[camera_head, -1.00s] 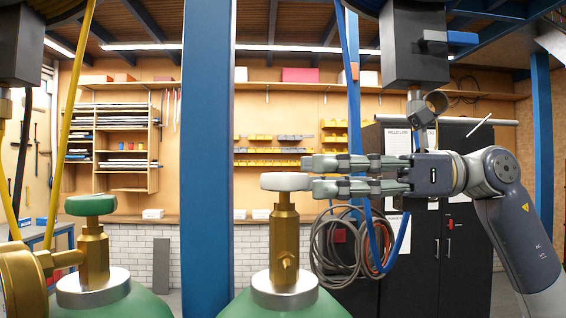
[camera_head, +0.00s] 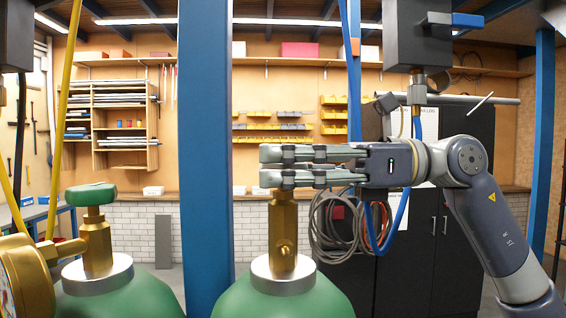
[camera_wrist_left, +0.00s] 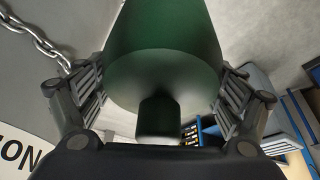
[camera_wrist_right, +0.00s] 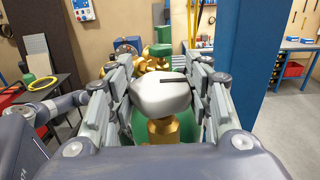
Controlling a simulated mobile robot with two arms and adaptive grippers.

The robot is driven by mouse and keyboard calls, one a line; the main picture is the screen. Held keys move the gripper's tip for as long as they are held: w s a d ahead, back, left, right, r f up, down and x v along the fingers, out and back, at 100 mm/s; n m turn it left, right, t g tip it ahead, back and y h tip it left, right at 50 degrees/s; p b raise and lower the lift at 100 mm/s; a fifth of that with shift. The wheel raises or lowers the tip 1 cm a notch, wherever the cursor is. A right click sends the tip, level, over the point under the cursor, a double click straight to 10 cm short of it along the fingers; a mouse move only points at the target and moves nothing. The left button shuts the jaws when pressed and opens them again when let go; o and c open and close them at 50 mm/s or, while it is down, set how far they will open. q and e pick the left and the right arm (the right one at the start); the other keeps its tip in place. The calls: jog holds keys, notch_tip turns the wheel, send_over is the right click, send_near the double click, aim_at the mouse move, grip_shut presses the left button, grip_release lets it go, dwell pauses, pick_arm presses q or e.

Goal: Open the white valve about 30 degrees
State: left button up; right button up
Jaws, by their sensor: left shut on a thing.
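In the right wrist view, the white valve (camera_wrist_right: 160,94) is a rounded handle with a dark line on top, on a brass stem (camera_wrist_right: 163,130). My right gripper (camera_wrist_right: 164,80) is open, with one finger on each side of the handle; I cannot tell whether they touch it. In the head view, my right gripper (camera_head: 268,166) comes from the right over the brass valve body (camera_head: 283,225) and hides the white handle. My left gripper (camera_wrist_left: 160,90) shows only in its wrist view, shut on a dark green cylinder (camera_wrist_left: 165,75) with a narrower end.
The brass valve body stands on a green gas cylinder (camera_head: 280,300). Another cylinder at left has a green valve knob (camera_head: 91,195) and a brass gauge (camera_head: 22,280). A blue post (camera_head: 205,150) stands between them. Coiled hoses (camera_head: 335,230) hang behind my right gripper.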

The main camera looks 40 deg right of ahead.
pick_arm(q)
jog(key=shift+r, duration=0.25)
pick_arm(e)
jog(key=shift+r, duration=0.1)
pick_arm(q)
jog(key=shift+r+p, duration=0.85)
jog(key=shift+p, duration=0.2)
pick_arm(e)
jog(key=shift+w+r+n+g+y, duration=0.1)
jog(key=shift+n+g+y, duration=0.8)
jog(key=shift+n+g, duration=0.65)
pick_arm(q)
jog(key=shift+r+p, duration=1.05)
jog(key=shift+p, duration=0.05)
pick_arm(e)
jog(key=shift+n+g+y, duration=0.4)
jog(key=shift+n+g, duration=0.85)
jog(key=shift+g, duration=1.3)
jog(key=o, duration=1.1)
pick_arm(q)
jog(key=shift+w, duration=0.1)
pick_arm(e)
jog(key=shift+f, duration=0.2)
